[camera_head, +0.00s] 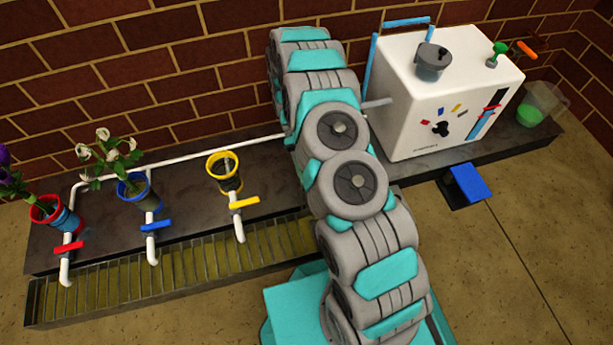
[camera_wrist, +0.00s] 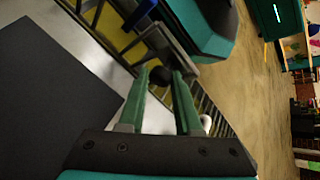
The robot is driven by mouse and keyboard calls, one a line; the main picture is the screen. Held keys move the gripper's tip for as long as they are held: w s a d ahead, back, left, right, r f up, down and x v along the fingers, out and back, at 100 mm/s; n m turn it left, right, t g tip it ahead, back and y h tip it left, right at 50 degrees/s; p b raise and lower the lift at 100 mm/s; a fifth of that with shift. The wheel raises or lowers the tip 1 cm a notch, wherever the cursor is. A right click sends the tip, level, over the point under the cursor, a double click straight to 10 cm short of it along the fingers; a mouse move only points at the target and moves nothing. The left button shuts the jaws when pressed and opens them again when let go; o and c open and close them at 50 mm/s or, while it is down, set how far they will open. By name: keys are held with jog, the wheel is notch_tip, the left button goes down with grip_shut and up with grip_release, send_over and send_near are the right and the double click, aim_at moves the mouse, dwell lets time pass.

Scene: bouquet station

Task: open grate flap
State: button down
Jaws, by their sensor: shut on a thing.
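The slatted grate (camera_head: 180,268) runs along the front of the dark bench, with a yellowish surface under its bars. In the wrist view, its slats (camera_wrist: 213,112) show beyond my right finger. My gripper (camera_wrist: 162,78) has its two green fingers closed around a small dark round knob (camera_wrist: 158,74). Grey bars (camera_wrist: 160,38) with yellow between them lie just past the fingertips. I cannot tell whether they are the flap, or how far it is raised. In the head view, my arm hides the gripper and the right part of the grate.
Red, blue and yellow pots (camera_head: 223,170) stand behind white pipes with coloured valve handles (camera_head: 244,203); the red and blue pots hold flowers. A white machine (camera_head: 440,90) and a jug with green liquid (camera_head: 537,106) stand at right. A blue pedal (camera_head: 468,183) is on the floor.

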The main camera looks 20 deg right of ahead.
jog(key=shift+w+d+f, duration=0.3)
jog(key=shift+f, duration=0.05)
jog(key=c, duration=0.8)
grip_release()
jog(key=shift+c, duration=0.2)
jog(key=shift+o, duration=1.2)
jog(key=shift+w+r, duration=0.25)
jog(key=shift+r, duration=0.1)
jog(key=v, duration=0.7)
jog(key=shift+p, duration=0.35)
